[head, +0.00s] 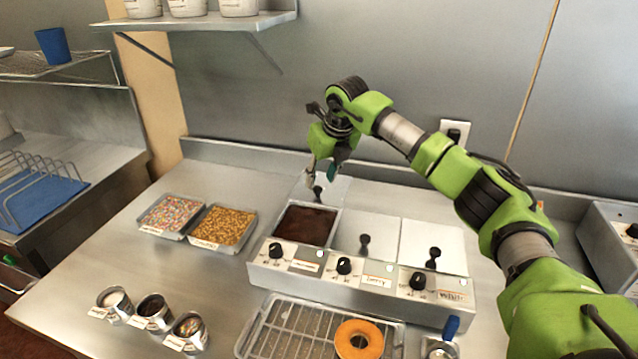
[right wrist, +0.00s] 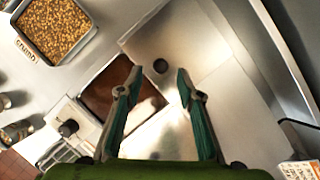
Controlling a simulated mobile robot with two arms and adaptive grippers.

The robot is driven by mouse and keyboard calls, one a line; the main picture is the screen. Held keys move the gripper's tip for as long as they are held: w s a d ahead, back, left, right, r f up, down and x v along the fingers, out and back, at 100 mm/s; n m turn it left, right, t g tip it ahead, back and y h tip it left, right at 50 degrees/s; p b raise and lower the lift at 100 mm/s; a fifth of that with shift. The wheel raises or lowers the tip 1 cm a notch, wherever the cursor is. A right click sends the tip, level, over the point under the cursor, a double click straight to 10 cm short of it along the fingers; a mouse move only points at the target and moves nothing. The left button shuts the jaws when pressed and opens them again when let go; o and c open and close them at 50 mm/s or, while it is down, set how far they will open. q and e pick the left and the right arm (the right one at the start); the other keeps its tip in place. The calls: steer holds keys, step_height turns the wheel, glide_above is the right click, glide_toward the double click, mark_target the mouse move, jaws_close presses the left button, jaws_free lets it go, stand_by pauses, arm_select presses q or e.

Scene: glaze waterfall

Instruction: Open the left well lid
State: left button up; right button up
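The left well (head: 305,226) of the warmer is uncovered and shows dark brown glaze; it also shows in the right wrist view (right wrist: 104,92). Its metal lid (head: 335,190) stands raised at the back of the well, with its black knob (head: 317,192) facing forward. In the right wrist view the lid (right wrist: 185,40) and round knob (right wrist: 160,66) lie just beyond my fingertips. My right gripper (head: 321,178) is above and close to the raised lid. Its two fingers (right wrist: 158,90) are spread apart with nothing between them. My left gripper is not in view.
The middle lid (head: 372,229) and right lid (head: 425,241) are closed, with black knobs. Sprinkle tray (head: 171,213) and crumb tray (head: 222,227) stand to the left. A rack (head: 283,335) with an orange-glazed donut (head: 358,340) is in front. Small cups (head: 115,302) stand front left.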

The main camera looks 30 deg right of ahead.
steer(key=v, duration=0.8)
steer(key=shift+s+r, duration=0.15)
steer(key=shift+r, duration=0.05)
